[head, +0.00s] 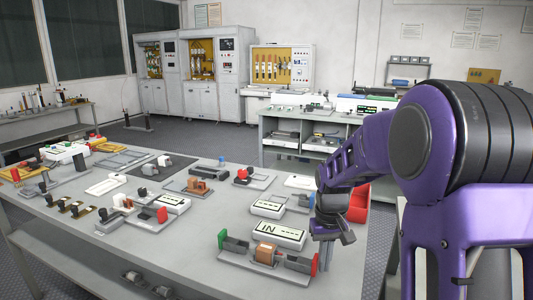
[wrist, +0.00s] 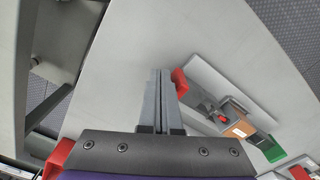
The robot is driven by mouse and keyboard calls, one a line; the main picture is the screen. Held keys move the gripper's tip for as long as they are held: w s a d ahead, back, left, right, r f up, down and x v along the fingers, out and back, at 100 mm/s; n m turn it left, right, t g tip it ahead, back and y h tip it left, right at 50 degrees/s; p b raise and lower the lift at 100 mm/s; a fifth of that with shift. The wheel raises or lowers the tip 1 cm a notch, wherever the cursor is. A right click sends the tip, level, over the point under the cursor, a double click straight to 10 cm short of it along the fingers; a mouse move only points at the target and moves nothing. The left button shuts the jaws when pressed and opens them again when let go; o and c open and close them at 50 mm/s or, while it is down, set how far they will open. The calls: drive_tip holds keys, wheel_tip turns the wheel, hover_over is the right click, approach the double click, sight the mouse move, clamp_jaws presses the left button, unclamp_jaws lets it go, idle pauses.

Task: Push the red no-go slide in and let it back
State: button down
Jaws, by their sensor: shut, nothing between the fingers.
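The gauge fixture is a long grey plate (head: 235,264) near the table's front edge, with an orange-brown block (head: 264,253) in its middle. The red no-go slide (head: 315,264) is at its right end and the green slide (head: 222,239) at its left end. My gripper (head: 328,266) is shut and empty, pointing down just right of the red slide. In the wrist view my fingertips (wrist: 160,73) are close beside the red slide's end plate (wrist: 180,82). I cannot tell whether they touch. The red plate stands out from the block (wrist: 238,122), with a gap between.
A white "IN" tray (head: 280,236) lies just behind the fixture, with another marked tray (head: 267,209) beyond. A red bin (head: 359,204) is behind my gripper. Several other fixtures fill the table's left side. Bare tabletop (wrist: 150,35) lies beyond the fingertips in the wrist view.

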drive_tip(key=shift+a, duration=0.15)
drive_tip(key=shift+w+a, duration=0.4)
drive_tip(key=shift+a, duration=0.35)
drive_tip(key=shift+r, duration=0.1)
drive_tip(key=shift+s+d, duration=0.15)
drive_tip(key=shift+d, duration=0.25)
drive_tip(key=shift+d+p, duration=0.1)
drive_tip(key=shift+p, duration=0.25)
wheel_tip(320, 180, up, 8)
drive_tip(key=p, duration=0.6)
drive_tip(key=shift+d, duration=0.15)
